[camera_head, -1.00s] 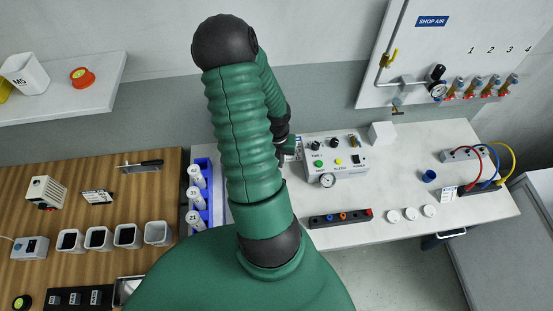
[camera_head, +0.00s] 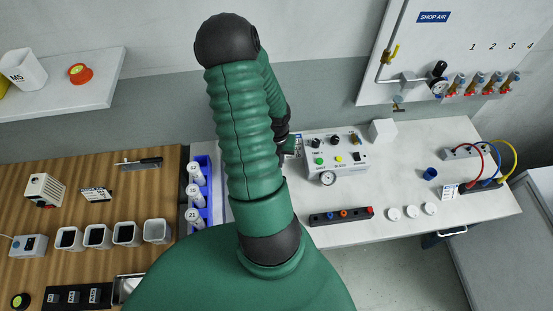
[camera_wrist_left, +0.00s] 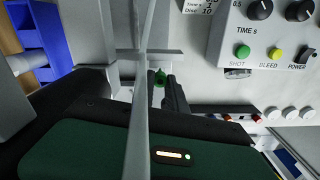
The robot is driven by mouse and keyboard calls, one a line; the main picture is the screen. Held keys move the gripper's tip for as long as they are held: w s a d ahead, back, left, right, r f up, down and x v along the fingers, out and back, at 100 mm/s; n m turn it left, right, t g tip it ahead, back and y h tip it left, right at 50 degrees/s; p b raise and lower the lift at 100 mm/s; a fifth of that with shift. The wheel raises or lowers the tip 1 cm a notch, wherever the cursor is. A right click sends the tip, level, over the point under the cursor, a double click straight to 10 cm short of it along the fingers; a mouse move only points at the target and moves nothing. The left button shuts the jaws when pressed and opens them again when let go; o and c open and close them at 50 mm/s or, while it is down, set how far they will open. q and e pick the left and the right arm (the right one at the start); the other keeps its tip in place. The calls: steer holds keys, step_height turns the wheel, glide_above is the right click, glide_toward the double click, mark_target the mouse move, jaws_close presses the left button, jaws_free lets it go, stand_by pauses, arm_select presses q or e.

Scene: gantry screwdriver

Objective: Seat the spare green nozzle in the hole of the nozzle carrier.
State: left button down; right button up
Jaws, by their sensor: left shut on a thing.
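The green nozzle (camera_wrist_left: 159,77) shows in the left wrist view, small and upper centre, at the tips of my left gripper (camera_wrist_left: 167,88). The gripper's dark fingers are shut on it. In the head view my green arm covers most of this gripper and the nozzle cannot be made out. The nozzle carrier (camera_head: 341,216) is a dark bar with coloured nozzles, lying on the white bench right of my arm. Part of it shows in the left wrist view (camera_wrist_left: 240,118), right of the gripper and apart from it. My right gripper is not in view.
The control box (camera_head: 334,158) with buttons and a gauge stands behind the carrier. White round caps (camera_head: 411,212) lie to its right. A blue rack (camera_head: 200,177) with white bottles stands left of my arm. A pale post (camera_wrist_left: 139,90) crosses the wrist view.

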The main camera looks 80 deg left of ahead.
arm_select(q)
steer(key=shift+f+b, duration=0.65)
steer(key=shift+f, duration=0.65)
steer(key=c, duration=1.3)
jaws_free()
step_height(320, 180, up, 17)
steer(key=p, duration=0.7)
steer(key=shift+f, duration=0.1)
steer(key=shift+a, duration=0.1)
steer(key=shift+w, duration=0.15)
